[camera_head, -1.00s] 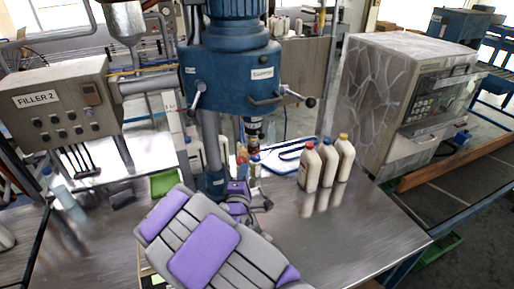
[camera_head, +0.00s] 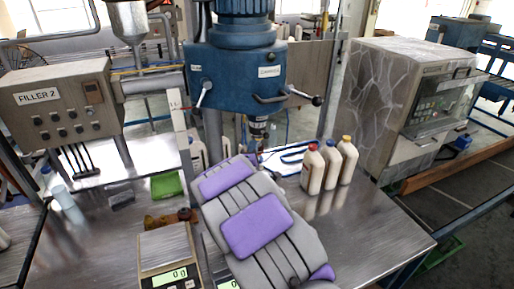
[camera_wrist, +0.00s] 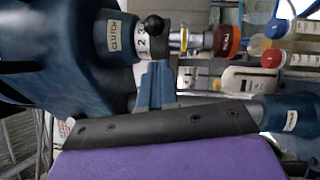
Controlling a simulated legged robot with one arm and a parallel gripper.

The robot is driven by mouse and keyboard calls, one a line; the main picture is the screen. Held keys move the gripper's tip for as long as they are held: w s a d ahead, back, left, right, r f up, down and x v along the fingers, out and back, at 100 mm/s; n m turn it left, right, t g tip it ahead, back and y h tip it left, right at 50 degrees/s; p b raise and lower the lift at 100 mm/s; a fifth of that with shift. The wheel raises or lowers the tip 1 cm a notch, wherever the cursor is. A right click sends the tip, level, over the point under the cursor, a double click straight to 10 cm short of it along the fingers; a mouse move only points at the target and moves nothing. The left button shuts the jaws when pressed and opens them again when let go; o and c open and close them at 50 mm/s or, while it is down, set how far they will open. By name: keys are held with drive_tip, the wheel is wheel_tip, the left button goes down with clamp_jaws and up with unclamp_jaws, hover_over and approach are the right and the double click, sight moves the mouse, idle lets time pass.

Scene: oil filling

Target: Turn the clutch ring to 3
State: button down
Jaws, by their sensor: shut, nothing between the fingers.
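The clutch ring (camera_wrist: 143,42) is a pale band with digits, 1 and 2 readable, beside the "CLUTCH" label (camera_wrist: 115,36) in the wrist view. A black ball knob (camera_wrist: 153,25) sticks out at the ring. My gripper (camera_wrist: 157,66) has its blue-grey fingers together and empty, with the tips close below the ring. I cannot tell whether they touch it. In the head view the spindle end (camera_head: 258,129) hangs under the blue machine head (camera_head: 237,78). My purple and grey arm hides my gripper there.
Bottles with red, blue and yellow caps (camera_head: 329,168) stand right of my arm. A scale (camera_head: 168,256) reading 0 g and a green tray (camera_head: 166,185) are at left. A red cap (camera_wrist: 227,41) is near the ring in the wrist view. The front right tabletop is clear.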

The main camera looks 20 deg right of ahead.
drive_tip(key=shift+w+d+r+p, duration=0.15)
drive_tip(key=shift+d+p, duration=0.25)
drive_tip(key=shift+d, duration=0.3)
drive_tip(key=shift+s+d+r+p, duration=0.15)
drive_tip(key=shift+d+p, duration=0.2)
drive_tip(key=shift+d, duration=0.35)
